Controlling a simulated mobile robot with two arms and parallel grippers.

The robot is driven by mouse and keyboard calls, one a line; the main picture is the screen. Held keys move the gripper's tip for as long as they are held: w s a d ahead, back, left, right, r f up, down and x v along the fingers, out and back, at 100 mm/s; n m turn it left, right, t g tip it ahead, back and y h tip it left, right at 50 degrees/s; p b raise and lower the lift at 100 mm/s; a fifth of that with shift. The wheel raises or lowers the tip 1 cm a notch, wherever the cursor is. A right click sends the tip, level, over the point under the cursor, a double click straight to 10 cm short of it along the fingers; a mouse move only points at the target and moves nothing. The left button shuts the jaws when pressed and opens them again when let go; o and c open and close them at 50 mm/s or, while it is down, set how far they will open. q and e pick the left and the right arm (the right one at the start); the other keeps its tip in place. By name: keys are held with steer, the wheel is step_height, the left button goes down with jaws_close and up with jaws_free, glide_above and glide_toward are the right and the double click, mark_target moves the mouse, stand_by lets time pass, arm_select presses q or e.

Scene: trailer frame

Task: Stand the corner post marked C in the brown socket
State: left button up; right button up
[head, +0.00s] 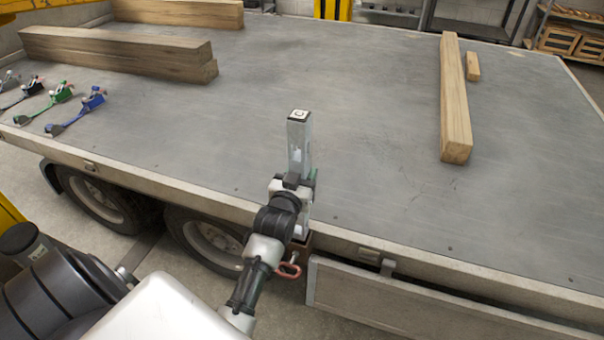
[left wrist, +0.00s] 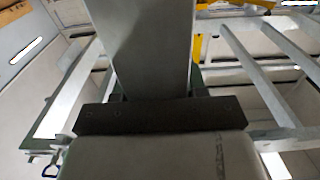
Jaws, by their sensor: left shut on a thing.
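A grey metal corner post (head: 300,142) stands upright at the near edge of the trailer bed, with a dark mark like a C on its white top. My left gripper (head: 297,183) is shut on it partway down. In the left wrist view the post (left wrist: 140,50) rises from the dark gripper jaws (left wrist: 160,112). The brown socket (head: 303,243) is on the trailer's side, directly below the post. The post's lower end shows at the socket's mouth; my arm partly hides it, so I cannot tell how deep it sits. My right gripper is not in view.
Ratchet straps (head: 62,93) with coloured handles lie at the bed's left. Timber beams lie at the back left (head: 120,52) and right (head: 453,100), with a small block (head: 473,66) alongside. A side panel (head: 400,300) hangs right of the socket. The bed's middle is clear.

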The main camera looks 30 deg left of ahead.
arm_select(q)
steer(key=shift+f+b, duration=3.55)
steer(key=shift+f, duration=1.05)
steer(key=o, duration=1.3)
steer(key=shift+f, duration=0.15)
steer(key=v, duration=1)
steer(key=shift+s, duration=0.4)
